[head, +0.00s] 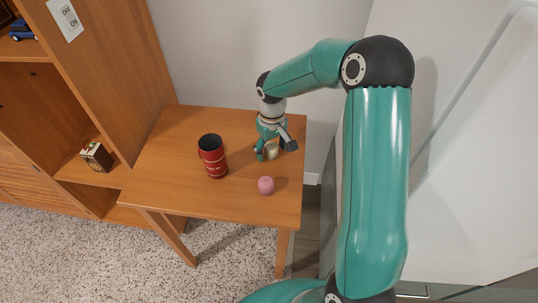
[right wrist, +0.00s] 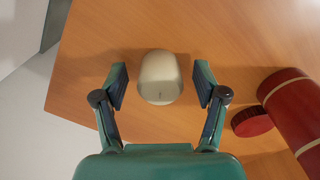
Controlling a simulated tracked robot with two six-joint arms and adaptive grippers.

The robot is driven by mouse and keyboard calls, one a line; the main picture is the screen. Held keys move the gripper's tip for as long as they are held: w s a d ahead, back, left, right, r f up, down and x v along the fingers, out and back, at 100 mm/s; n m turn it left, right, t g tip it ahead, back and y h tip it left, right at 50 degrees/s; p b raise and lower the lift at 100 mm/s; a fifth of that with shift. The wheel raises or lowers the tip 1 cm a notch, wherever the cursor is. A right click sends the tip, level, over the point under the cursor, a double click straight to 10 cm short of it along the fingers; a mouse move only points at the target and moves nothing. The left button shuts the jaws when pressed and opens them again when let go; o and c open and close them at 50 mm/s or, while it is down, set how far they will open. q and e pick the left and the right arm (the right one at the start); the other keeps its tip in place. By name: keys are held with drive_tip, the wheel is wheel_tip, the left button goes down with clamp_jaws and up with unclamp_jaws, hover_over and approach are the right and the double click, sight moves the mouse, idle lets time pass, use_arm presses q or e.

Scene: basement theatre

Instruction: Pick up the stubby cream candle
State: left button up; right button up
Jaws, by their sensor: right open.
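The stubby cream candle (right wrist: 160,75) stands on the wooden table between the two fingers of my right gripper (right wrist: 161,88) in the right wrist view. A gap shows on each side of it, so the gripper is open and not touching it there. In the head view the candle (head: 272,152) is partly hidden by my right gripper (head: 268,153), which reaches down at the table's right part. My left gripper is not in view.
A red canister (head: 212,157) stands left of the gripper on the table (head: 165,150). A small pink round object (head: 265,185) sits nearer the front edge. In the right wrist view, a red ribbed disc (right wrist: 251,122) shows beside the red canister (right wrist: 296,110). Wooden shelves (head: 100,60) stand at left.

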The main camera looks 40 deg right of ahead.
drive_tip(key=shift+r, duration=0.1)
drive_tip(key=c, duration=1.2)
drive_tip(key=shift+r, duration=0.1)
